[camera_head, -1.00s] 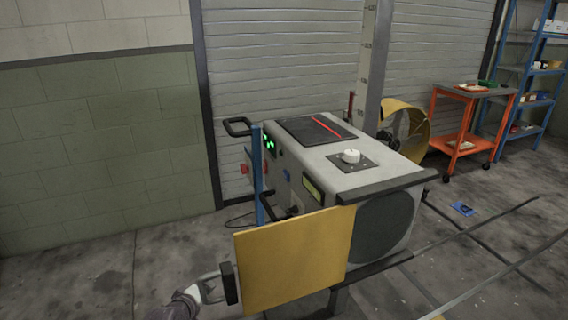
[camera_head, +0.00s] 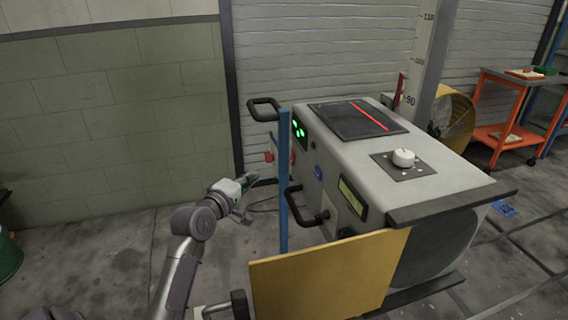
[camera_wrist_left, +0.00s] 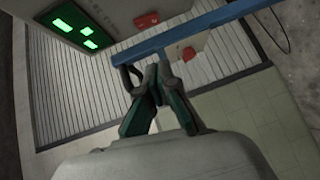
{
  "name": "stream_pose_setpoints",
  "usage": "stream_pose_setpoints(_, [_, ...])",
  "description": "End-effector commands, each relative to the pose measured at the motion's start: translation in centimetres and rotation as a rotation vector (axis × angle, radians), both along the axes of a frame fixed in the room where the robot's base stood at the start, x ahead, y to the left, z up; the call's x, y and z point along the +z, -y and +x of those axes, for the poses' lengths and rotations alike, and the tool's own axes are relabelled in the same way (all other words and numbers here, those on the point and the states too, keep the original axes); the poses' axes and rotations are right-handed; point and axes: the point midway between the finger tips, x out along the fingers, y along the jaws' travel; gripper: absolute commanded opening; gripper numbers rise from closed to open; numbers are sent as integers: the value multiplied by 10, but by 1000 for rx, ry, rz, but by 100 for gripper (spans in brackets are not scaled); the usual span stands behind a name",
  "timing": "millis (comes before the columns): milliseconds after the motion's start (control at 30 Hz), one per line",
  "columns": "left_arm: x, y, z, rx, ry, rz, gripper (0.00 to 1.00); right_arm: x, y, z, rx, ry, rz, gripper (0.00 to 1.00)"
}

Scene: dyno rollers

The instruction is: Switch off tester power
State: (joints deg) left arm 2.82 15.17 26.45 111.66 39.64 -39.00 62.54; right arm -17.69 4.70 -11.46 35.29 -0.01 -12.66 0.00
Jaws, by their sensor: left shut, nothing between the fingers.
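The tester is a grey box-shaped machine (camera_head: 355,155) with a panel of lit green lights (camera_head: 299,132) on its left face. Red parts (camera_head: 270,157) show beside the blue post at its left. In the left wrist view the green-lit panel (camera_wrist_left: 78,28) is at upper left, with a red part (camera_wrist_left: 147,20) on the machine face and another red part (camera_wrist_left: 189,54) beyond the blue bar. My left gripper (camera_head: 247,179) is shut and empty, left of the blue post and apart from the panel. In the wrist view its fingertips (camera_wrist_left: 155,72) are together below the blue bar.
A blue post (camera_head: 283,185) and a yellow panel (camera_head: 325,272) stand at the machine's near left side. Black handles (camera_head: 264,108) stick out from it. A white knob (camera_head: 403,157) is on top. An orange cart (camera_head: 505,125) stands at the right.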

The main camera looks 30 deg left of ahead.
Motion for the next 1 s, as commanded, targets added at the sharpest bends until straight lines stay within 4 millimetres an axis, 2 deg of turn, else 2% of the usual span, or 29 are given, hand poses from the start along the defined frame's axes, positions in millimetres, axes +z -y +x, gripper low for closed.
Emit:
stream_pose_setpoints(167, [-1, -2, 26, -1, 2, -1, 0, 0, 0, 5, 0, 7, 0, 40])
stream_pose_setpoints(500, [-9, -8, 98, 0, 0, 0, 0, -2, 0, 10, -1, 15, 1, 40])
stream_pose_setpoints(533, [-9, -4, 102, -2, 0, -1, 0, -1, 0, 10, -1, 15, 1, 40])
stream_pose_setpoints(733, [-13, 13, 120, -1, 0, 0, 0, 2, -1, 10, -1, 15, 2, 40])
stream_pose_setpoints(1000, [-15, 18, 125, 1, 0, 1, 0, 2, -2, 10, -1, 16, 3, 40])
